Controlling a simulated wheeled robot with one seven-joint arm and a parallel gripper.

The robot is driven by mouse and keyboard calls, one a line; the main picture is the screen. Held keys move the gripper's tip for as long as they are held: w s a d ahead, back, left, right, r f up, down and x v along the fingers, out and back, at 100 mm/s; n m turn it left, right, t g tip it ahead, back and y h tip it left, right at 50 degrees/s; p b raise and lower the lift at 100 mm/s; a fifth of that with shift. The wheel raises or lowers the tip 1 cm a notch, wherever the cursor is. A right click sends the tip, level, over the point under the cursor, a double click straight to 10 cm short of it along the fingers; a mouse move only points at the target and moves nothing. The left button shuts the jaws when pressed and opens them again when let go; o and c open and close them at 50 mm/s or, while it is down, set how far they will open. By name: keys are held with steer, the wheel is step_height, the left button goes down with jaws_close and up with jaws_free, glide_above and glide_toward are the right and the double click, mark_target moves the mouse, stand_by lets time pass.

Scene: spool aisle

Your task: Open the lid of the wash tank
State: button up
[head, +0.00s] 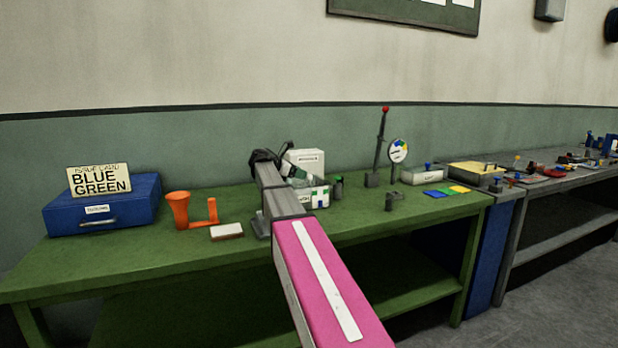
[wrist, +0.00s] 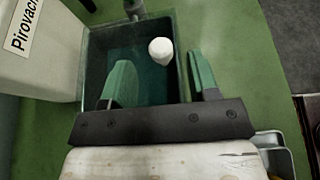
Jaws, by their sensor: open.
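My gripper (wrist: 158,74) is open, its two green fingers apart with nothing between them. In the wrist view it is over an open-topped box (wrist: 86,62) with a dark teal inside. A rounded white object (wrist: 160,51) lies inside the box beyond the fingers. In the head view my arm reaches over the green bench and partly hides that area.
On the green bench (head: 150,262) stand a blue case (head: 125,212), an orange funnel (head: 179,207), a white labelled box (head: 306,157), a red-knobbed lever (head: 382,140) and a white bin (head: 420,177). Coloured tiles (head: 446,191) lie near its right end. The grey bench farther right is crowded.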

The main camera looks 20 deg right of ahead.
mark_target(309, 175)
steer(key=shift+x, duration=2.5)
steer(key=shift+r, duration=0.1)
jaws_close()
